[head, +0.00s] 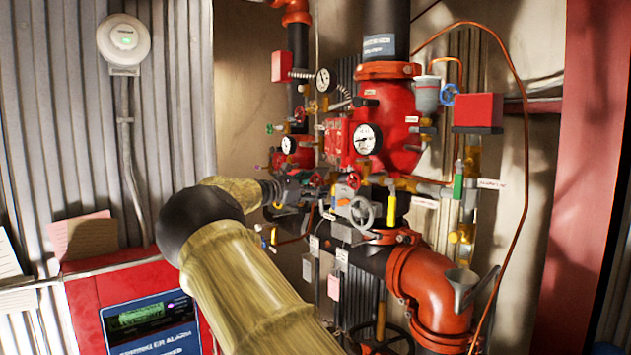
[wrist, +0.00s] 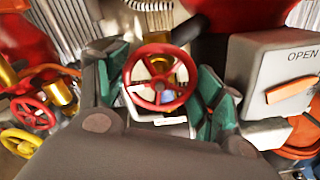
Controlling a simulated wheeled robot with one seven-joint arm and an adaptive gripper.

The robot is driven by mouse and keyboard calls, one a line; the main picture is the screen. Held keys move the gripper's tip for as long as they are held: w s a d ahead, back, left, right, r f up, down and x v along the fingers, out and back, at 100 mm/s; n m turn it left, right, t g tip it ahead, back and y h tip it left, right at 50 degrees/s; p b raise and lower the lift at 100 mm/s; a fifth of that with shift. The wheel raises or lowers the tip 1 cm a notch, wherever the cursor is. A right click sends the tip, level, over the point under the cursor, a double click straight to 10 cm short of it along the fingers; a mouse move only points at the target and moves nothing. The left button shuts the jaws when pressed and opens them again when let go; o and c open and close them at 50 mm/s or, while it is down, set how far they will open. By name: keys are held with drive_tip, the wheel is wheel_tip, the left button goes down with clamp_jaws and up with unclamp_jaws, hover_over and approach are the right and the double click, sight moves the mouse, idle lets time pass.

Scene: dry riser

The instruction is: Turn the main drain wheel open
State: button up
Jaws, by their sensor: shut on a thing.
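A small red handwheel (wrist: 159,86) with spokes sits in the middle of the wrist view, with a small white tag below it; its writing is too small to read, so I cannot confirm that this is the main drain wheel. My gripper (wrist: 166,82) is shut on this wheel, its green-padded fingers on the left and right of the rim. In the head view my gripper (head: 290,191) is at the left side of the valve cluster, partly hidden by my arm and the fittings. How far the wheel is turned does not show.
A grey box (wrist: 282,72) marked OPEN with an orange pointer stands close right of my gripper. A red wheel (wrist: 32,115) and a yellow wheel (wrist: 19,141) are at the left. A grey handwheel (head: 362,212), gauges and pipes crowd the riser. A red alarm panel (head: 140,310) stands lower left.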

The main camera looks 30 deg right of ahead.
drive_tip(key=shift+f+n+p, duration=0.1)
drive_tip(key=shift+n+p, duration=0.35)
drive_tip(key=shift+n, duration=1.05)
drive_tip(key=o, duration=1)
drive_tip(key=shift+w, duration=0.1)
drive_tip(key=shift+a, duration=0.1)
drive_tip(key=a, duration=0.8)
drive_tip(key=s+a, duration=0.1)
drive_tip(key=a, duration=0.2)
drive_tip(key=shift+a, duration=0.4)
